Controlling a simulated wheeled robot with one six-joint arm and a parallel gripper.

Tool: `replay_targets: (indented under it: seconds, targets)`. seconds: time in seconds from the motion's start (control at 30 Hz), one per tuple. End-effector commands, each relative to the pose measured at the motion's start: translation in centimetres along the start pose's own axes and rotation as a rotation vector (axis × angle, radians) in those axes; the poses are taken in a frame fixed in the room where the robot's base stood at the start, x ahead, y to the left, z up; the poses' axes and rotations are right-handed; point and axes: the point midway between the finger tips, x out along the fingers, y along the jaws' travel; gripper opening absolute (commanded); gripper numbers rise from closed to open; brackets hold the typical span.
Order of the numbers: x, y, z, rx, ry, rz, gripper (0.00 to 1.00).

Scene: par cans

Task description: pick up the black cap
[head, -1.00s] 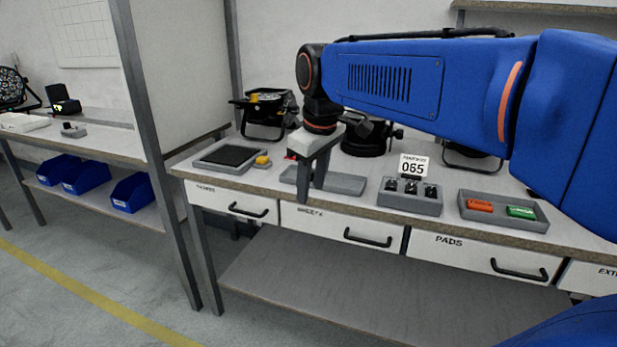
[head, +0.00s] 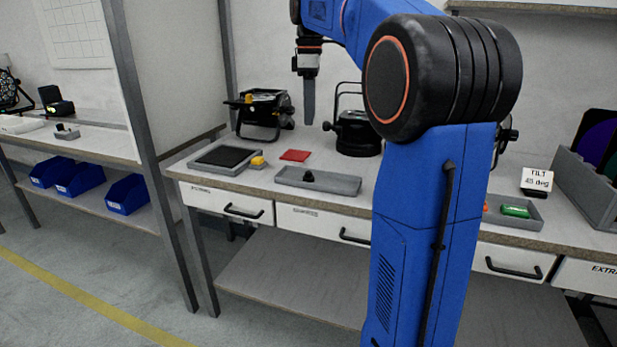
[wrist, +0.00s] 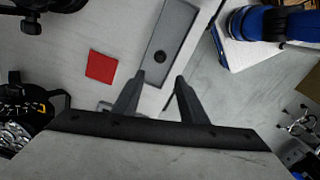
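The black cap (head: 309,176) is a small dark round knob in the long grey tray (head: 345,184) near the bench's front edge. In the wrist view the cap (wrist: 160,57) stands out as a dark disc on the bare tray floor (wrist: 176,25). My gripper (head: 309,112) hangs above the bench, higher than the cap and apart from it. In the wrist view the two fingers of my gripper (wrist: 160,78) are spread with nothing between them, and the cap appears just beyond the gap.
A red square (head: 295,155) lies on the bench behind the tray. A dark pad in a tray (head: 226,158) and a yellow piece (head: 258,161) are to the left. Black lamps (head: 357,135) stand behind. My arm hides the middle right of the bench.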

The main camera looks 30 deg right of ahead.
Motion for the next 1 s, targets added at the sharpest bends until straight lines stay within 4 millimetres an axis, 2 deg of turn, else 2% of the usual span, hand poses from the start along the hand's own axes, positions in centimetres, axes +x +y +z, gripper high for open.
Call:
replay_targets:
  seconds: [0.6,0.87,1.0]
  targets:
    - [10.2,-0.1,0.0,0.002,-0.001,-0.002,0.39]
    - [11.9,-0.1,-0.1,0.002,0.0,0.0,0.39]
    - [13.4,-0.1,-0.2,0.001,-0.001,-0.002,0.39]
